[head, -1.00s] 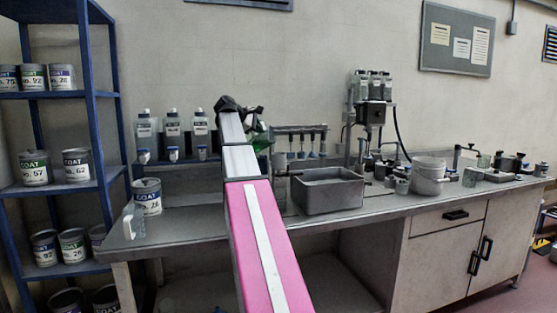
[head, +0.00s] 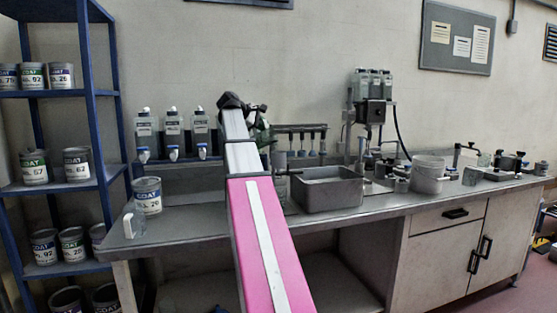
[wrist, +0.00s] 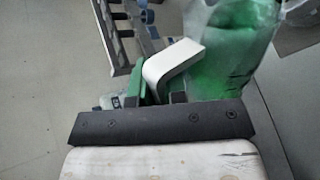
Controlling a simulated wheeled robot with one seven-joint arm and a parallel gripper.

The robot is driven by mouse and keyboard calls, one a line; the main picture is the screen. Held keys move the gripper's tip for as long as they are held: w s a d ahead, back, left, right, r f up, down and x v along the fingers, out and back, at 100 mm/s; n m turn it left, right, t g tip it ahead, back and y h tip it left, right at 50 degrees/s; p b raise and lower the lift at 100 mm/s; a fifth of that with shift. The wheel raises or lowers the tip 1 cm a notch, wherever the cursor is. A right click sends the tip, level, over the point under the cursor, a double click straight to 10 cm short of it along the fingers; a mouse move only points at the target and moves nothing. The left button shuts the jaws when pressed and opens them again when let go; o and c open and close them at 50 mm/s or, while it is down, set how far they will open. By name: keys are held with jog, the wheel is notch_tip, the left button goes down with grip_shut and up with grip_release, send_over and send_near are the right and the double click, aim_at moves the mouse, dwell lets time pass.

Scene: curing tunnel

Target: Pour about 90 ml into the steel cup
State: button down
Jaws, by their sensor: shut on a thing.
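In the wrist view my gripper (wrist: 158,97) is shut on the white bent handle (wrist: 172,62) of a translucent jug. The jug (wrist: 232,50) shows green liquid inside and fills the upper right of that view. In the head view my gripper (head: 262,122) is above the bench, behind my pink arm, and the jug is mostly hidden there. A grey metal cylinder (head: 280,163) stands just right of my arm, partly hidden. A small grey cup (head: 402,185) stands left of the white bucket. I cannot tell which of these is the steel cup, and no pouring stream shows.
A grey basin (head: 328,195) sits on the bench (head: 390,208) right of my arm. Several bottles with taps (head: 172,135) stand on a rack at left. A paint can (head: 147,195) is at the bench's left end. A white bucket (head: 428,175) stands further right.

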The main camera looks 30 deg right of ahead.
aim_at(269, 130)
jog(key=shift+s+r, duration=0.15)
jog(key=shift+s, duration=0.25)
dwell(0.3)
jog(key=shift+s+d+r+m+t+p, duration=0.25)
jog(key=shift+s+d+m+t+p, duration=0.05)
jog(key=shift+p, duration=0.15)
jog(key=shift+s+d+r+m+t+y+p, duration=0.2)
jog(key=shift+s+r+m+t+p, duration=0.1)
jog(key=shift+s+p, duration=0.2)
jog(key=shift+s+d+r+m+t+y+p, duration=0.15)
jog(key=shift+s+m+t+y+p, duration=0.05)
jog(key=shift+s+t+p, duration=0.2)
dwell(2.3)
